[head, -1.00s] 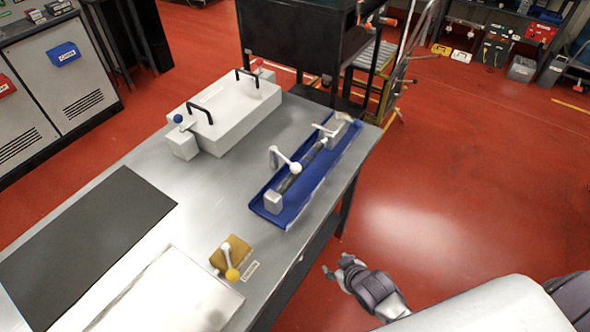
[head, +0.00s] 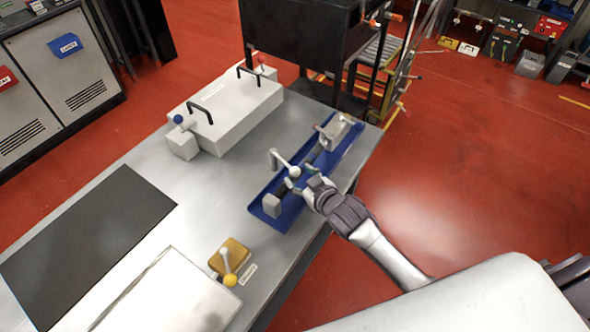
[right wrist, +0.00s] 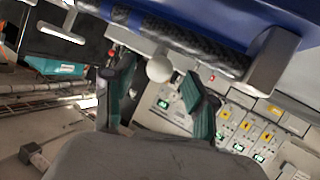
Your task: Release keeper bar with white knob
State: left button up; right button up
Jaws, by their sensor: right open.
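The white knob (head: 295,171) tops a pale keeper bar (head: 282,160) on the device in the blue tray (head: 269,216). The knob also shows in the right wrist view (right wrist: 159,68), with a dark braided rod (right wrist: 190,48) behind it. My right gripper (head: 305,176) is at the knob, over the tray's right side. In the right wrist view its open fingers (right wrist: 158,80) stand on either side of the knob, with visible gaps. I cannot tell how deep the knob sits between them. My left gripper is not in view.
A white box with black handles (head: 228,118) and a blue knob (head: 178,119) stands to the left on the grey table (head: 215,190). A tan block with a yellow knob (head: 230,280) sits nearer. A black mat (head: 85,235) lies at left. A black cart (head: 300,45) stands behind.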

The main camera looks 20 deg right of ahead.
aim_at(298, 175)
jog(key=shift+x, duration=1.75)
grip_shut()
